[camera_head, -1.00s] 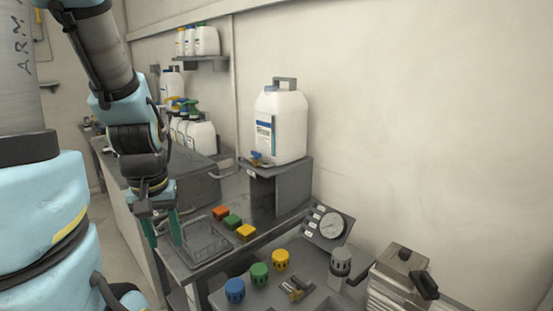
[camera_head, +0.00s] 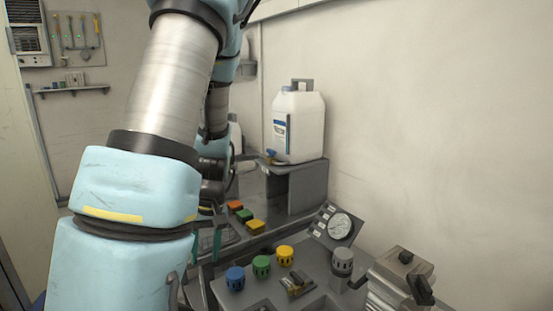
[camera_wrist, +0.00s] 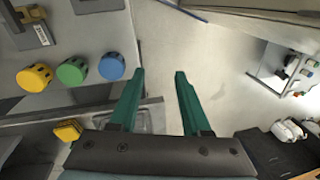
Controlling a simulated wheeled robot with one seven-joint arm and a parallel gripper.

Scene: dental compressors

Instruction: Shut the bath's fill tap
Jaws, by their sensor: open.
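A white jug (camera_head: 298,125) with a blue and white label stands upright on a grey raised stand (camera_head: 307,185). A small tap (camera_head: 271,156) with a blue handle sits low on the jug's front left; I cannot tell its setting. No other fill tap is plain to see. My gripper (camera_head: 206,245) hangs lower and left of the tap, partly hidden by my arm. Its green fingers are apart and empty in the wrist view (camera_wrist: 160,73). A shallow grey tray (camera_wrist: 152,117) shows below and behind the fingers, partly covered.
Orange, green and yellow blocks (camera_head: 244,215) lie on the bench by the stand. Blue, green and yellow knobs (camera_head: 261,266), a gauge (camera_head: 340,226) and a grey knob (camera_head: 342,262) occupy the front unit. A metal box (camera_head: 402,270) stands right. Open floor (camera_wrist: 225,65) shows beyond my fingers.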

